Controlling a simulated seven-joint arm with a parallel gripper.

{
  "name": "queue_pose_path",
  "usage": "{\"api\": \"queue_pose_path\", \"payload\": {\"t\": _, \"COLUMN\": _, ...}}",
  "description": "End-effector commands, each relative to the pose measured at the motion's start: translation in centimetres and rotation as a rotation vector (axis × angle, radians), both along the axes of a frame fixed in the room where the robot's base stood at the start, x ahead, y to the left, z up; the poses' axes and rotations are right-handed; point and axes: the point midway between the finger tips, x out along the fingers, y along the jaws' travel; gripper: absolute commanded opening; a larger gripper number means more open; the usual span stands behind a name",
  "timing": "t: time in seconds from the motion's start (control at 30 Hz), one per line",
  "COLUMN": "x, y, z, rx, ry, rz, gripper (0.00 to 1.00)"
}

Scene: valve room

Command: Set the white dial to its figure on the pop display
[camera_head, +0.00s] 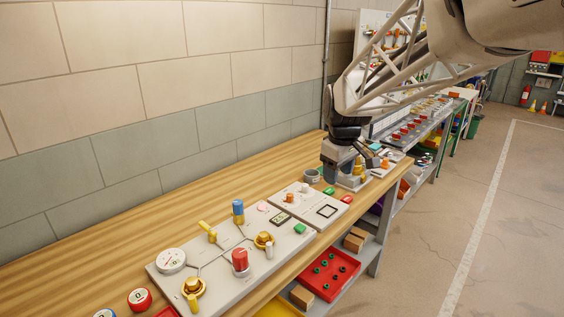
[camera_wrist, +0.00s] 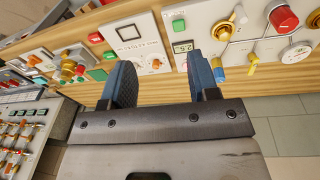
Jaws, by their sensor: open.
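My gripper (camera_head: 340,178) points down over the far part of the wooden bench; its two blue fingers show spread and empty in the wrist view (camera_wrist: 162,78). A small dark-framed display (camera_head: 281,218) sits on the large pale panel; in the wrist view it (camera_wrist: 183,46) bears digits too small to read surely. A smaller pale panel has a black square frame (camera_head: 327,211) and an orange knob (camera_head: 290,197), which also shows in the wrist view (camera_wrist: 157,62). My gripper touches no control.
Green (camera_head: 329,191) and red (camera_head: 347,199) blocks lie near the smaller panel. The wall (camera_head: 150,110) bounds the bench behind; the bench's back strip is clear.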

Motion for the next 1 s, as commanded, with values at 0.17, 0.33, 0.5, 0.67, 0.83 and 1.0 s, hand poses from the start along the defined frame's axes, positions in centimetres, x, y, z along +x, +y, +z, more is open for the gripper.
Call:
{"api": "queue_pose_path", "payload": {"t": 0.17, "x": 4.4, "y": 0.4, "z": -1.1, "rx": -0.01, "ry": 0.016, "rz": 0.088, "gripper": 0.55}}
{"api": "queue_pose_path", "payload": {"t": 0.33, "x": 8.5, "y": 0.8, "z": -2.3, "rx": -0.019, "ry": 0.028, "rz": 0.174, "gripper": 0.55}}
{"api": "queue_pose_path", "payload": {"t": 0.5, "x": 12.5, "y": 1.2, "z": -3.9, "rx": -0.027, "ry": 0.041, "rz": 0.261, "gripper": 0.55}}
{"api": "queue_pose_path", "payload": {"t": 0.67, "x": 16.2, "y": 1.7, "z": -5.6, "rx": -0.034, "ry": 0.053, "rz": 0.342, "gripper": 0.55}}
{"api": "queue_pose_path", "payload": {"t": 0.83, "x": 20.0, "y": 2.2, "z": -7.8, "rx": -0.04, "ry": 0.067, "rz": 0.428, "gripper": 0.55}}
{"api": "queue_pose_path", "payload": {"t": 1.0, "x": 23.7, "y": 2.6, "z": -10.2, "rx": -0.045, "ry": 0.08, "rz": 0.515, "gripper": 0.55}}
